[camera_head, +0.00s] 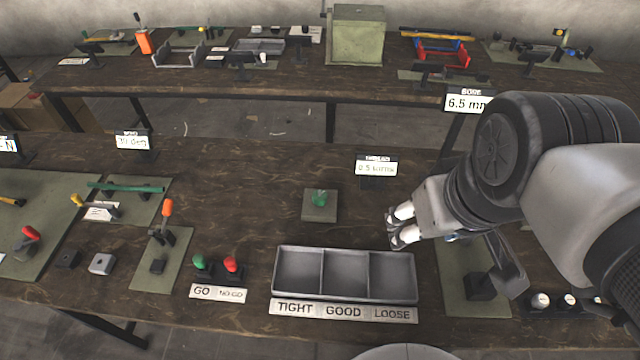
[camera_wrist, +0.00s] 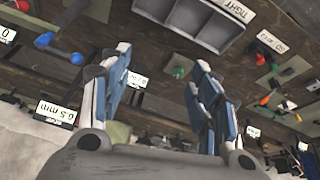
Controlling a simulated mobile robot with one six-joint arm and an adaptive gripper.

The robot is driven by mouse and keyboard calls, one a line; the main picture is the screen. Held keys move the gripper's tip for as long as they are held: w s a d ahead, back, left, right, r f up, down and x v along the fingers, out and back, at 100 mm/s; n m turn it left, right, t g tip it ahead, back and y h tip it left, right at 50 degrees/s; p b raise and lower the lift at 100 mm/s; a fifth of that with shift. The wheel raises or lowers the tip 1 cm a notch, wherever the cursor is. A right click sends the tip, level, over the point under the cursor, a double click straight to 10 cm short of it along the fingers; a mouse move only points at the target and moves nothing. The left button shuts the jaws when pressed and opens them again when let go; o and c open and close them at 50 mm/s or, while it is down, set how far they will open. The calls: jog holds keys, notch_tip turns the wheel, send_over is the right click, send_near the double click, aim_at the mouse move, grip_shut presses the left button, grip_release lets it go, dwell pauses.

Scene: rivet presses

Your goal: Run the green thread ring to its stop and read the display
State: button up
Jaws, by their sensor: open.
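A small green piece (camera_head: 320,197), which looks like the thread ring, stands on a small olive plate (camera_head: 309,214) in the middle of the bench. It also shows in the wrist view (camera_wrist: 178,72), between my fingers in the picture. My gripper (camera_head: 398,227) is open and empty, to the right of the green piece and clear of it, above the bench near the tray's back right corner. A small display (camera_head: 376,167) stands behind and to the right of the plate. It seems to read 0.5 turns, but the text is blurred.
A grey tray (camera_head: 343,297) labelled TIGHT, GOOD and LOOSE lies in front. Left of it are a green-topped gauge (camera_head: 199,261) and a red-topped one (camera_head: 231,264) marked GO and NO-GO. A 6.5 mm display (camera_head: 466,102) stands behind my arm. Bench left of the olive plate is bare.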

jog(key=w+a+n+g, duration=0.1)
jog(key=w+a+n, duration=0.3)
jog(key=w, duration=0.7)
jog(key=n+g, duration=0.3)
jog(key=n, duration=0.9)
send_over(320, 195)
notch_tip(320, 195, down, 15)
notch_tip(320, 195, down, 17)
jog(key=b, duration=0.4)
jog(key=shift+f+b, duration=0.2)
jog(key=shift+b, duration=0.15)
jog(key=c, duration=1.1)
